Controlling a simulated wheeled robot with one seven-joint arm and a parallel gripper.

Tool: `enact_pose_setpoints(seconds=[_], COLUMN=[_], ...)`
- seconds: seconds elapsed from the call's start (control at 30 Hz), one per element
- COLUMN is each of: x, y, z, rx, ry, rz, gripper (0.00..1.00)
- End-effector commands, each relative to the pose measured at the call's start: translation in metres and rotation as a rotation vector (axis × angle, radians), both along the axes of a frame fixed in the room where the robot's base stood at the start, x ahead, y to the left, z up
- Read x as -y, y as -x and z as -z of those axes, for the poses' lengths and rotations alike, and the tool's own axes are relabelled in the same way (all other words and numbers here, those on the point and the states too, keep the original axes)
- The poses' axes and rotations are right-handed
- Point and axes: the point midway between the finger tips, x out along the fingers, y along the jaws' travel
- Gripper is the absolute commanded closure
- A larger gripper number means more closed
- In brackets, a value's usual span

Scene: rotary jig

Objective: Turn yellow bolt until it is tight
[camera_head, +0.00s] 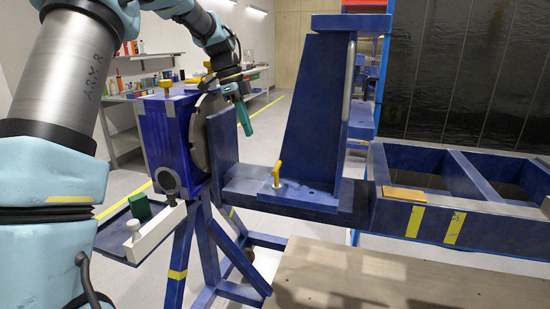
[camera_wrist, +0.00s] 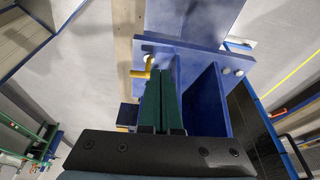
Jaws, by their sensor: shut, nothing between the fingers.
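A yellow bolt (camera_head: 277,175) with a bent handle stands upright on the flat base of the blue fixture (camera_head: 318,110). In the wrist view a yellow bolt (camera_wrist: 143,69) shows its bent handle just left of my fingertips; I cannot tell if they touch. Another yellow bolt (camera_head: 166,87) stands on top of the blue box at the left. My gripper (camera_head: 247,130) has green fingers that point down, above and left of the fixture base in the head view. In the wrist view its fingers (camera_wrist: 162,75) lie side by side, shut and empty.
A round dark plate (camera_head: 202,135) sits on the blue box's right side. A small tray (camera_head: 130,245) with a green block (camera_head: 139,205) hangs at lower left. A blue frame (camera_head: 480,225) with open compartments extends right. A flat wooden-looking surface (camera_head: 350,285) lies in front.

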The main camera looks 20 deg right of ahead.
Motion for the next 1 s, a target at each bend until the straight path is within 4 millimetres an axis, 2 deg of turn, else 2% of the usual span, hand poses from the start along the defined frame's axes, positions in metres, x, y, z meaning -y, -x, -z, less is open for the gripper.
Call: enact_pose_setpoints(seconds=[0.37, 0.43, 0.6, 1.0], x=[0.018, 0.029, 0.043, 0.049], y=[0.016, 0.024, 0.035, 0.039], z=[0.072, 0.071, 0.076, 0.079], rx=[-0.003, -0.001, -0.001, 0.001], ry=[-0.004, -0.002, -0.002, -0.001], rz=[0.005, 0.009, 0.005, 0.004], gripper=[1.00, 1.00, 1.00, 1.00])
